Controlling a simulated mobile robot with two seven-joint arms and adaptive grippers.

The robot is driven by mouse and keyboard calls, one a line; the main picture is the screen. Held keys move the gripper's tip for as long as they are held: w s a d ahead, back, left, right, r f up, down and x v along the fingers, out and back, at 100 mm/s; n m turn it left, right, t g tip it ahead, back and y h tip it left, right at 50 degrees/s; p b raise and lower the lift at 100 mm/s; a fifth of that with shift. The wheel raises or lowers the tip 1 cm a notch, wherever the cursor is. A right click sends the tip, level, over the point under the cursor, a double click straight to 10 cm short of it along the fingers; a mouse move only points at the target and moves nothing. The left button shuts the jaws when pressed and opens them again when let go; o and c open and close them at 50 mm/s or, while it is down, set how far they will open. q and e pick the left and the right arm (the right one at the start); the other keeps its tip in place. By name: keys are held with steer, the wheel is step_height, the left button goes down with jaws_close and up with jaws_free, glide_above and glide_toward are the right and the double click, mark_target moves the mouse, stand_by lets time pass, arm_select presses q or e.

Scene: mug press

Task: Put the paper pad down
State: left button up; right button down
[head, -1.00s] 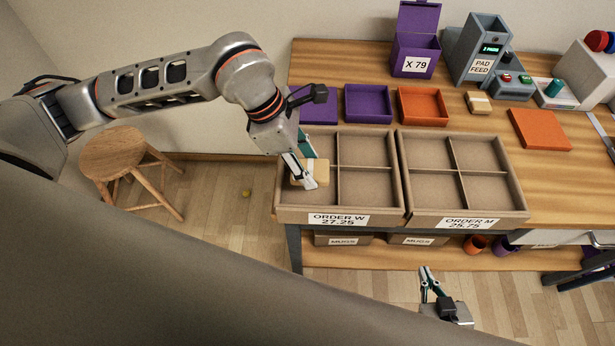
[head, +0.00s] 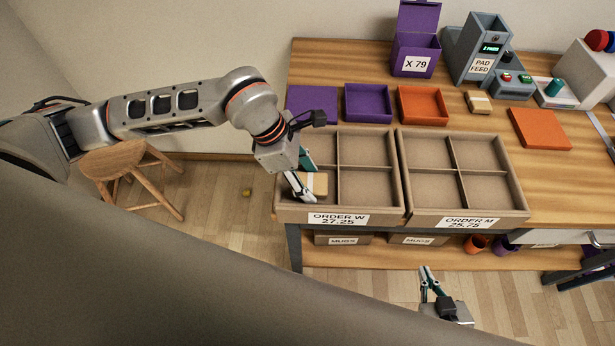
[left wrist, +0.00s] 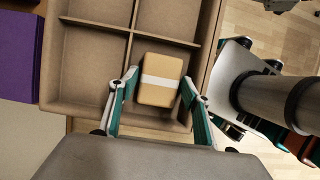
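The paper pad (head: 317,183), a tan block with a white band, lies in the front-left compartment of the ORDER W box (head: 370,212). In the left wrist view the pad (left wrist: 160,80) appears flat on the compartment floor, near the dividers. My left gripper (head: 307,178) reaches down into that compartment. Its fingers (left wrist: 160,78) are spread either side of the pad, and it looks released; any slight contact is hard to judge. My right gripper (head: 430,276) is low in front of the table, empty, its fingers apart.
The ORDER M box (head: 467,212) stands right beside it, its compartments empty. Purple trays (head: 368,104) and an orange tray (head: 422,106) stand behind. Another banded pad (head: 478,102) lies near the PAD FEED machine (head: 478,50). A wooden stool (head: 115,158) stands left of the table.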

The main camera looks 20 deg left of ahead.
arm_select(q)
steer(key=shift+r, duration=0.25)
steer(key=v, duration=1.1)
steer(key=shift+r+b, duration=0.3)
steer(key=shift+r, duration=0.1)
steer(key=shift+s+a, duration=0.1)
steer(key=shift+a, duration=0.05)
